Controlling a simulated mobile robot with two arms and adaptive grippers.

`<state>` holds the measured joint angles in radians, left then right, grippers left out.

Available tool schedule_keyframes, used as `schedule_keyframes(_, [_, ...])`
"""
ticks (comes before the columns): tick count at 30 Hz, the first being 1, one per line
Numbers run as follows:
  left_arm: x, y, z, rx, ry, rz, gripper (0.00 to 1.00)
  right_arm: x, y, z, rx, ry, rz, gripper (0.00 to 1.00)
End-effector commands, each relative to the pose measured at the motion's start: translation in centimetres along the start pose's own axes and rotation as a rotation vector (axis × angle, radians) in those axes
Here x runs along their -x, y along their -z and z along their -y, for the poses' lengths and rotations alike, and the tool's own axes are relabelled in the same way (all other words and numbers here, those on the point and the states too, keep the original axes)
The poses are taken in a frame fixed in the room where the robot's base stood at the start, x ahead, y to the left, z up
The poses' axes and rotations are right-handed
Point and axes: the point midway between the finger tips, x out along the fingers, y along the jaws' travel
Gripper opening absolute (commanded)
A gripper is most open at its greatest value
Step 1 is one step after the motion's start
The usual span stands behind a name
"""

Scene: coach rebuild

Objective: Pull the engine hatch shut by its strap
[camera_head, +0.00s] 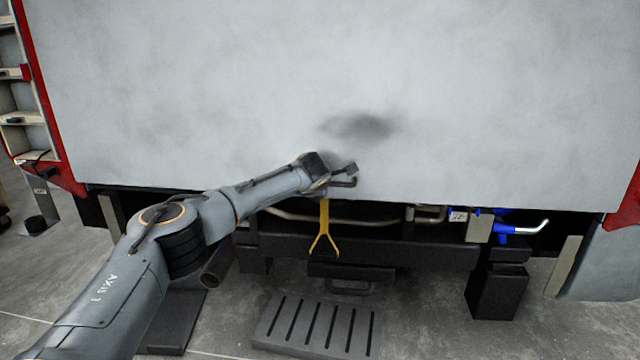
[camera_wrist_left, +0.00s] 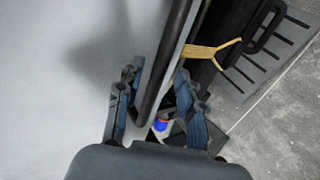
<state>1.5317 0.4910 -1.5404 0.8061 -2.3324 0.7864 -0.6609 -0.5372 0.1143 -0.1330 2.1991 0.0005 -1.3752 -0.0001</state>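The engine hatch (camera_head: 450,90) is the large pale grey panel filling the upper head view. Its lower edge hangs just above the dark bumper area; I cannot tell how wide a gap remains behind it. The yellow strap (camera_head: 324,228) hangs below that edge and splits into a fork at its end. My left gripper (camera_head: 350,176) is in front of the hatch, just above and right of the strap. In the left wrist view its fingers (camera_wrist_left: 155,92) are apart, with the dark hatch edge passing between or behind them. The strap (camera_wrist_left: 208,52) lies beyond the fingertips, not between them. My right gripper is not in view.
Blue fittings and a pale pipe (camera_head: 520,228) show under the hatch at right. A dark slotted step or grate (camera_head: 318,325) is on the floor below. Red-edged shelving (camera_head: 30,110) stands at far left. The concrete floor in front is mostly clear.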

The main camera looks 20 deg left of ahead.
Motion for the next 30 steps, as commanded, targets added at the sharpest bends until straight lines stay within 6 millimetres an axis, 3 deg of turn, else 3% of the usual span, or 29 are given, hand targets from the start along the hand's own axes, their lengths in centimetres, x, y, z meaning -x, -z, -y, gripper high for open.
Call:
schedule_keyframes(5, [1.7,0.1,-0.1,-0.001,-0.001,0.001,0.37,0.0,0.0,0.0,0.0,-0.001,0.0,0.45])
schedule_keyframes(21, [10.1,-0.1,0.1,-0.002,0.001,0.001,0.37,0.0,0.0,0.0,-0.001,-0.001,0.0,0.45])
schedule_keyframes(30, [11.4,-0.1,0.1,0.0,0.001,0.0,0.37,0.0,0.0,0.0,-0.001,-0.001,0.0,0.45])
